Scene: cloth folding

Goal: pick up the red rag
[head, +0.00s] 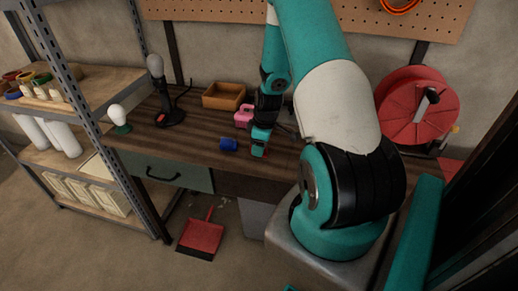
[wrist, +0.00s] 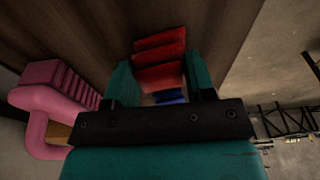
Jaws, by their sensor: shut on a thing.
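My gripper (head: 260,142) is low over the front part of the wooden workbench. In the wrist view the red rag (wrist: 160,58) shows as folded red layers between the two teal fingers, which are shut on it. A small piece of the rag (head: 258,153) shows at the fingertips in the head view. Whether it touches the bench top is hard to tell. A small blue patch (wrist: 170,97) shows below the red layers in the wrist view; I cannot tell what it is.
A blue roll (head: 228,145) lies on the workbench (head: 195,140) just left of my gripper. A pink object (head: 243,116) and a wooden tray (head: 224,96) stand behind. A black lamp-like stand (head: 168,112) and a white bulb (head: 118,116) are at left. A red reel (head: 415,108) is at right.

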